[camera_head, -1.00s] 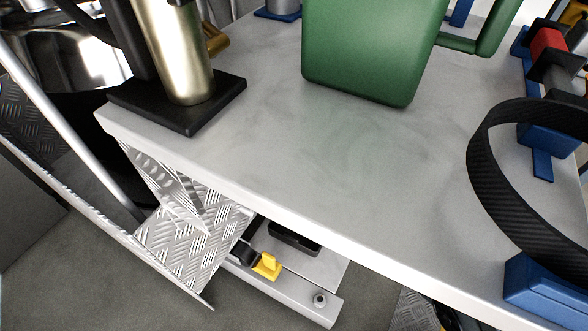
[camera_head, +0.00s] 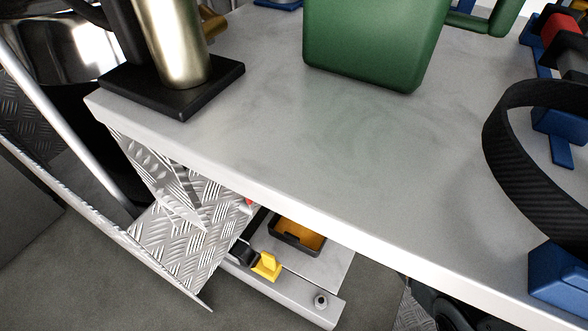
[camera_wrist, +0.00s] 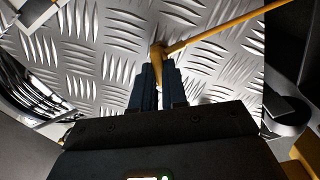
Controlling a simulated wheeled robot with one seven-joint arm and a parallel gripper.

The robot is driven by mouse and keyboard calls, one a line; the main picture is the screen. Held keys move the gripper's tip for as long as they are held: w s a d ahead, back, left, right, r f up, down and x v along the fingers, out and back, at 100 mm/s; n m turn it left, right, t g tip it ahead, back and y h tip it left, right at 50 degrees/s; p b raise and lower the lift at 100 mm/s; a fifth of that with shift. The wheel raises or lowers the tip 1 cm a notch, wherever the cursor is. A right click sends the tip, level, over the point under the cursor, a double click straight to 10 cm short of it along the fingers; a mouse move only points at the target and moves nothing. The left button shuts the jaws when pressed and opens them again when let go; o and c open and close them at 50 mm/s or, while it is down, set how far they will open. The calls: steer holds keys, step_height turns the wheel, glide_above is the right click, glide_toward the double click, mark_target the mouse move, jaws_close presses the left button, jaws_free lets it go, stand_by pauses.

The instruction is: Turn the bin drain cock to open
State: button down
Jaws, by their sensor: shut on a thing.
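In the wrist view my gripper (camera_wrist: 152,88) has its dark fingers closed at the near end of a small amber-yellow piece (camera_wrist: 157,53). A thin amber bar (camera_wrist: 215,36) runs from this piece toward the upper right. Shiny tread plate lies behind them. The amber piece seems to be the drain cock's handle, but its body is hidden, so I cannot tell how far it is turned. I cannot make out my gripper or this cock in the head view.
The head view shows a pale bench (camera_head: 270,140) with a green tank (camera_head: 370,45), a brass cylinder (camera_head: 175,45) and a black strap loop (camera_head: 500,150). Below its edge are tread plate (camera_head: 190,240), a yellow block (camera_head: 266,265) and a black tray (camera_head: 285,246) with an orange inside.

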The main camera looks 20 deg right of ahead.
steer(key=shift+f+n, duration=0.1)
steer(key=shift+n, duration=1.4)
steer(key=c, duration=1.2)
jaws_free()
steer(key=shift+o, duration=0.2)
steer(key=p+v, duration=0.3)
steer(key=v, duration=0.5)
